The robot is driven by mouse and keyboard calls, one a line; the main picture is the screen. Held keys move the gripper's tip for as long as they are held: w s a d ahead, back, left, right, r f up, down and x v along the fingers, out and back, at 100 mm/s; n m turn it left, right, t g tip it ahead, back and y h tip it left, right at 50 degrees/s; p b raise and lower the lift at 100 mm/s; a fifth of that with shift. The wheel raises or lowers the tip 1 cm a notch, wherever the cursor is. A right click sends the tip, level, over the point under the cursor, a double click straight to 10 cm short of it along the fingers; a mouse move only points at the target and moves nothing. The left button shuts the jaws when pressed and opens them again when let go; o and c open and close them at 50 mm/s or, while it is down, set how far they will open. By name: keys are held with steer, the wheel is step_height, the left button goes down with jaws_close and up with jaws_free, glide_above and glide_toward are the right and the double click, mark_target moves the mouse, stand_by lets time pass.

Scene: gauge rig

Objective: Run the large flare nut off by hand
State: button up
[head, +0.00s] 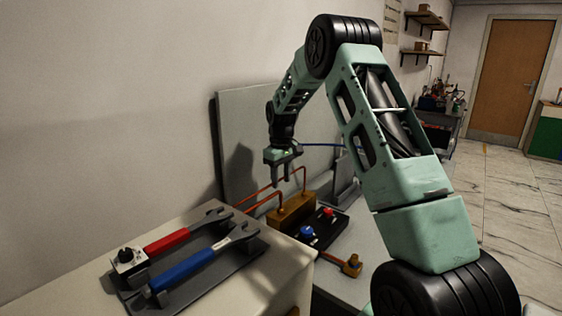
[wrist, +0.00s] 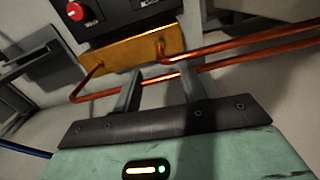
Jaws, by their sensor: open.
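My gripper (head: 282,182) hangs open above the copper lines, fingers pointing down. In the wrist view, its two fingers (wrist: 160,76) are apart with nothing clearly held between them. Copper tubes (wrist: 240,45) run across beyond the fingers; I cannot tell whether they touch. The tubes enter a brass block (head: 292,208), which also shows in the wrist view (wrist: 130,48). A brass fitting (head: 350,265) on a short copper tube lies at the front right of the black manifold. I cannot make out which part is the large flare nut.
A red-handled wrench (head: 167,241) and a blue-handled wrench (head: 195,264) lie on a dark tray (head: 240,262) on the left bench. A blue knob (head: 307,232) and a red knob (head: 328,212) sit beside the brass block. A grey panel (head: 240,120) stands behind.

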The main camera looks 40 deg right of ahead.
step_height(320, 180, up, 8)
steer(key=shift+f+b, duration=0.25)
steer(key=shift+b, duration=0.1)
stand_by(0.4)
